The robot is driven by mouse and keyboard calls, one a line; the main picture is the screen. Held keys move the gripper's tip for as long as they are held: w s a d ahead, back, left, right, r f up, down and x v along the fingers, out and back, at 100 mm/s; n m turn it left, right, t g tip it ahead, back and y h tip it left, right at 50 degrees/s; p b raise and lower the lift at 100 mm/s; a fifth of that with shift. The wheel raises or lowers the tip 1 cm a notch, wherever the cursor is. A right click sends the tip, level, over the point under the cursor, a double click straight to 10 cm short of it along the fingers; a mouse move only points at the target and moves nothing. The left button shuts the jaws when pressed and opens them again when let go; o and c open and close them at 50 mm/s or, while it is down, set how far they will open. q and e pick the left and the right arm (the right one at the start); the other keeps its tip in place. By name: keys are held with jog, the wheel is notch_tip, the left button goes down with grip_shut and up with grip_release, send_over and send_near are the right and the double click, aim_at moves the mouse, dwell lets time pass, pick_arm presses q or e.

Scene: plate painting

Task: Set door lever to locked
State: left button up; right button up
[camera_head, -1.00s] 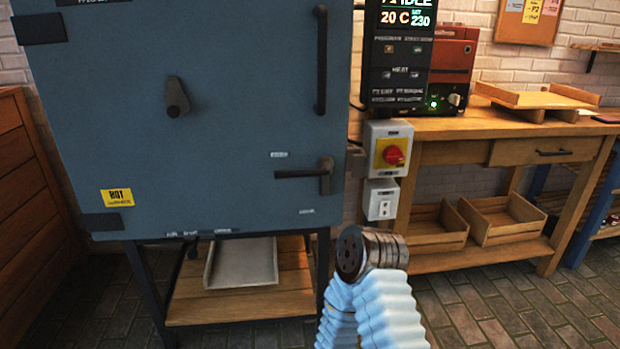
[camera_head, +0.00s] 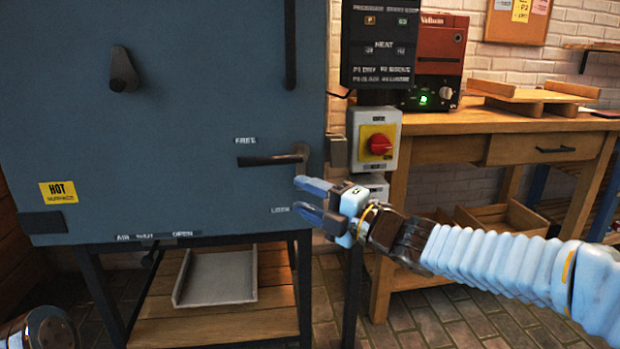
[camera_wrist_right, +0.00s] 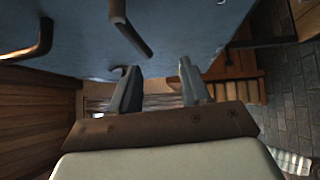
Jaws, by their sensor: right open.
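The door lever (camera_head: 270,160) is a dark bar on the blue-grey door (camera_head: 190,100). It lies about level, pointing left from its pivot, just below the label FREE (camera_head: 245,140). The label LOCK (camera_head: 281,210) is lower on the door. My right gripper (camera_head: 303,201) is open and empty, just below the lever's pivot end, fingers pointing left, apart from the lever in this view. In the right wrist view the open fingers (camera_wrist_right: 160,88) show beside the door; a dark bar (camera_wrist_right: 130,30) above them looks like the lever.
A grey box with a red switch (camera_head: 379,145) is right of the door, above my right wrist. A vertical handle (camera_head: 290,45) and a knob (camera_head: 123,70) stand out from the door. A wooden shelf with a grey tray (camera_head: 215,277) is below.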

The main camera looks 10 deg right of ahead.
aim_at(265, 164)
jog(key=shift+n+y, duration=0.3)
jog(key=shift+n, duration=0.6)
jog(key=r+x, duration=0.1)
jog(key=x, duration=0.3)
jog(key=r+x, duration=0.1)
jog(key=x, duration=0.3)
jog(key=r+p+x, duration=0.1)
jog(key=x, duration=0.3)
jog(key=shift+c, duration=0.3)
grip_shut()
